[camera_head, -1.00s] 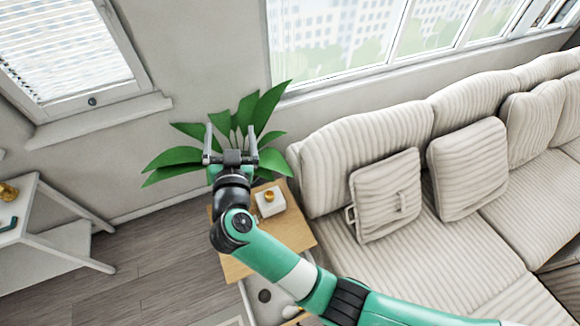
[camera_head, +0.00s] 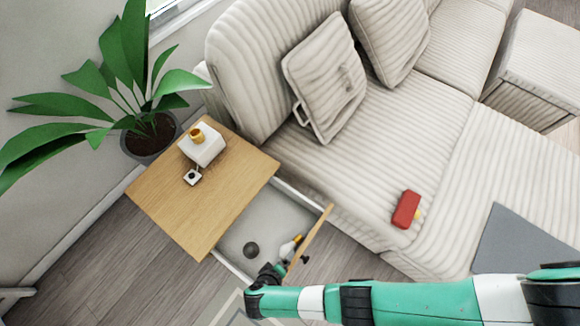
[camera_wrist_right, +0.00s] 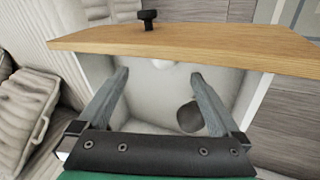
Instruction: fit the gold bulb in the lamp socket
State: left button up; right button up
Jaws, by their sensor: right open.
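The lamp base (camera_head: 206,150), a white block with a gold socket (camera_head: 197,135) on top, stands on the wooden side table. A bulb (camera_head: 287,250), white with a gold end (camera_head: 297,239), lies inside the open drawer near its front panel. My right gripper (camera_head: 272,268) is at the drawer beside the bulb, partly hidden by its own wrist. In the right wrist view my right gripper (camera_wrist_right: 158,74) is open, its fingers spread inside the drawer. A white rounded piece, probably the bulb (camera_wrist_right: 163,64), shows between the fingertips, mostly hidden by the drawer front. My left gripper is not in view.
The drawer front (camera_head: 313,240) stands close to the gripper; its dark knob (camera_wrist_right: 148,18) faces outward. A dark ball (camera_head: 251,250) lies in the drawer. A red object (camera_head: 406,209) lies on the sofa.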

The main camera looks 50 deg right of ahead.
aim_at(285, 254)
jog(key=b+x, duration=0.1)
jog(key=x, duration=0.1)
jog(key=b+x, duration=0.3)
jog(key=x, duration=0.1)
jog(key=shift+w+a+f+b, duration=0.15)
jog(key=shift+a+f+b, duration=0.05)
jog(key=shift+b, duration=0.15)
jog(key=b+x, duration=0.4)
jog(key=x, duration=0.1)
jog(key=shift+w+a+b, duration=0.25)
jog(key=shift+w+b, duration=0.05)
jog(key=shift+d+f, duration=0.15)
jog(key=shift+d, duration=0.05)
jog(key=c, duration=1.5)
